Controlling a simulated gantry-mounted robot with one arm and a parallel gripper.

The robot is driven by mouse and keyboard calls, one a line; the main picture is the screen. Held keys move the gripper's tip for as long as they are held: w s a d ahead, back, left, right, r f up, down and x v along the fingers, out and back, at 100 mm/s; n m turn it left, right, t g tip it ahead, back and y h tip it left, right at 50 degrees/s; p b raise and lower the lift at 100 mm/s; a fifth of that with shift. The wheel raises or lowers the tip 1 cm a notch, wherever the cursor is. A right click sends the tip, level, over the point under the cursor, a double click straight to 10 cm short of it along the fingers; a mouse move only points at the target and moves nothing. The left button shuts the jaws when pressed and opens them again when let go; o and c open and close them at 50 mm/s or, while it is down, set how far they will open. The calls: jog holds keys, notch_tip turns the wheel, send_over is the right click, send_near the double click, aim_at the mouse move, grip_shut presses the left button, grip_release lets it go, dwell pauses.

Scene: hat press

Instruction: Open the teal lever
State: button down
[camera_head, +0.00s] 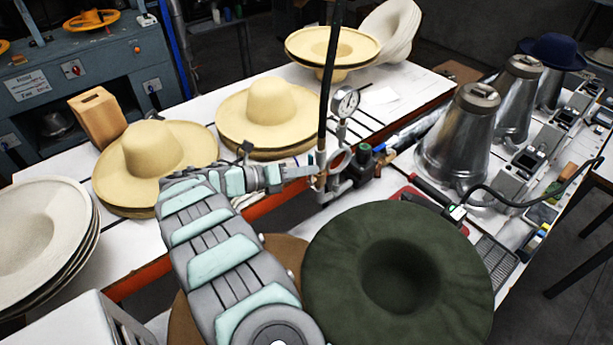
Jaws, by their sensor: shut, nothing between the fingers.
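My gripper (312,171) is at the end of my arm, which reaches up from the lower middle. It is shut and looks empty. Its tips are at the left side of a metal pipe fitting (340,160) on the vertical dark hose, touching or very close; I cannot tell which. A small dark green-teal part (364,151) sits on the right side of the fitting, apart from my fingertips. No teal lever stands out clearly; it may be this part, or be hidden by my gripper. A round pressure gauge (346,102) is above the fitting.
Straw hats (270,105) stand on the white table left of the fitting, with pale hats (40,240) farther left. A large dark green hat (440,260) is in front. Metal hat forms (462,135) and a red-handled tool (430,195) are to the right.

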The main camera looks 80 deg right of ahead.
jog(key=shift+w+d, duration=0.15)
jog(key=shift+w, duration=0.1)
dwell(0.3)
jog(key=shift+w, duration=0.15)
